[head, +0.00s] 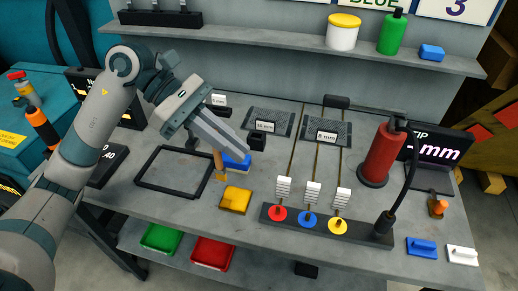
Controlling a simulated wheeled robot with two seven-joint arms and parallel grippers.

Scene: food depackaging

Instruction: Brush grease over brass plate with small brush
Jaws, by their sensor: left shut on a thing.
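My left gripper (222,137) reaches in from the left over the workbench, its fingers pointing down and to the right. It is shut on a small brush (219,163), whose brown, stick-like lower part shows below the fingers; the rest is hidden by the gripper. The brass plate (235,200), a small yellow-gold square, lies flat on the bench just below the brush in the picture. I cannot tell whether the brush tip touches anything. No grease can be made out. My right gripper is not in view.
A blue block (237,164) sits right beside the brush. A black square frame (147,183) lies to the left. To the right are a slider panel (267,214), a red cylinder (381,158) and a black gooseneck (384,224). Green (161,238) and red (212,252) trays sit below.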

